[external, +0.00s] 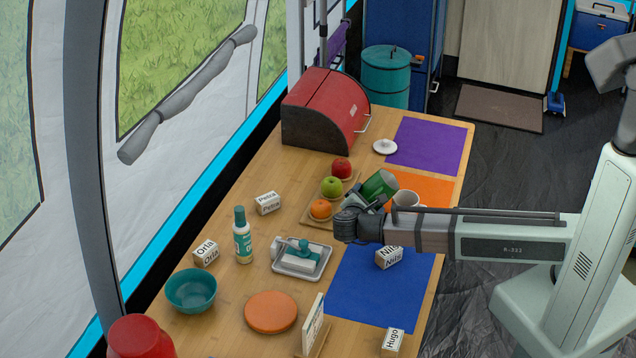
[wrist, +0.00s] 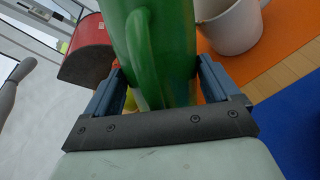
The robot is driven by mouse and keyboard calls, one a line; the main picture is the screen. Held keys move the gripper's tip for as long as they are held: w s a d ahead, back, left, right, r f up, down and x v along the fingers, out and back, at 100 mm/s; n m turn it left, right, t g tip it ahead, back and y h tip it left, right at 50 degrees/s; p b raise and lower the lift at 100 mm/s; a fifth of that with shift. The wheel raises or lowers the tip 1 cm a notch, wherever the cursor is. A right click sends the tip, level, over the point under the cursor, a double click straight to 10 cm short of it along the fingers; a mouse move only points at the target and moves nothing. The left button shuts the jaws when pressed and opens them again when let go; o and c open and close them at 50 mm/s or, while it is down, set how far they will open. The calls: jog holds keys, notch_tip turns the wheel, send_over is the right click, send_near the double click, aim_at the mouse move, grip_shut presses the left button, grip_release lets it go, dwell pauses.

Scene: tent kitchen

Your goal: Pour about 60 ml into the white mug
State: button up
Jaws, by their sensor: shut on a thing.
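The white mug (external: 405,199) stands on the orange mat (external: 432,187), just right of my gripper in the external view. It also shows at the top right of the wrist view (wrist: 232,28). My gripper (external: 366,206) is shut on a green jug (external: 380,185), seen close up in the wrist view (wrist: 178,45) with its handle towards the camera. In the external view the jug is tilted, its upper end towards the mug's side. The inside of the jug and any liquid are hidden, and I cannot see the level in the mug.
A wooden board with an apple (external: 341,168), a green apple (external: 331,186) and an orange (external: 320,208) lies left of the jug. A butter dish (external: 301,258), a bottle (external: 242,238) and a name block (external: 389,257) are nearer. The blue mat (external: 375,295) is mostly clear. A red bread bin (external: 325,108) stands behind.

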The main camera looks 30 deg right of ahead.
jog(key=a+n+h, duration=0.1)
jog(key=a+f+n+h, duration=0.1)
jog(key=shift+w+n, duration=0.3)
jog(key=shift+w, duration=0.1)
jog(key=n+h, duration=0.1)
jog(key=f+n+t+h, duration=0.1)
jog(key=n, duration=0.1)
jog(key=shift+w+a+f+b, duration=0.2)
jog(key=shift+a+b, duration=0.15)
